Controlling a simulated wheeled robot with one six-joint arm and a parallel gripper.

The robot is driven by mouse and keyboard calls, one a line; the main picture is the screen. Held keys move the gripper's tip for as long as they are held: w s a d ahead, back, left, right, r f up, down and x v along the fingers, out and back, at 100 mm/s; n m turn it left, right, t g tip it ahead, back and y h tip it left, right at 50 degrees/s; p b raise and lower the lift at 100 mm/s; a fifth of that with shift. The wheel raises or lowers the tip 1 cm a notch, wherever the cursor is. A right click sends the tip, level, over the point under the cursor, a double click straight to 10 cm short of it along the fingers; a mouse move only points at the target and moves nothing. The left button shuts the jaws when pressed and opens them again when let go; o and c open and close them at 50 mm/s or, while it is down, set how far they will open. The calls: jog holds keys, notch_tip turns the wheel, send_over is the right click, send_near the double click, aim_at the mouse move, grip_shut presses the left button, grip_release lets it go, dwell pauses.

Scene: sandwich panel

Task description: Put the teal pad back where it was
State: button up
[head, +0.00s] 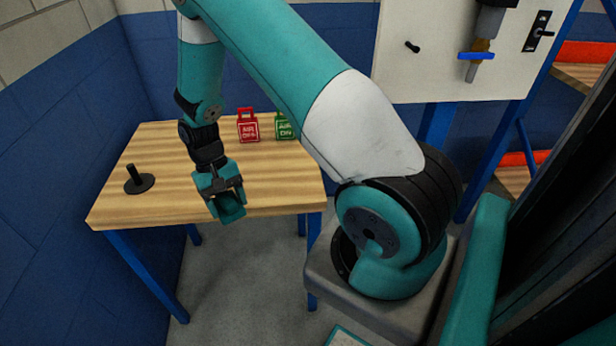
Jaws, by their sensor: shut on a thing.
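My gripper (222,192) hangs pointing down over the front edge of the wooden table, left of the picture's middle. It is shut on the teal pad (230,209), which shows as a teal block below the fingers. The pad's far side and the exact grip are hidden by the fingers, whose housing is a similar teal. I cannot tell whether the pad touches the table edge.
A black peg on a round base (139,183) stands on the table (165,207) at left. A red sign (248,127) and a green sign (284,127) stand at the back. A white panel (440,75) with a blue-handled valve (477,56) is at upper right.

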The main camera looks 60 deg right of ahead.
jog(key=d+r+m+t+y, duration=0.3)
jog(key=d+r+m, duration=0.4)
jog(key=d+m, duration=0.35)
notch_tip(320, 180, up, 9)
jog(key=m+t+h, duration=0.1)
jog(key=m+t, duration=0.4)
jog(key=m, duration=0.8)
send_over(289, 181)
jog(key=shift+s+d+f+h, duration=0.25)
jog(key=shift+s+d+h, duration=0.1)
jog(key=shift+s, duration=0.2)
notch_tip(289, 181, down, 20)
jog(key=shift+r, duration=0.25)
jog(key=shift+f, duration=0.15)
jog(key=o, duration=1)
jog(key=shift+c, duration=0.2)
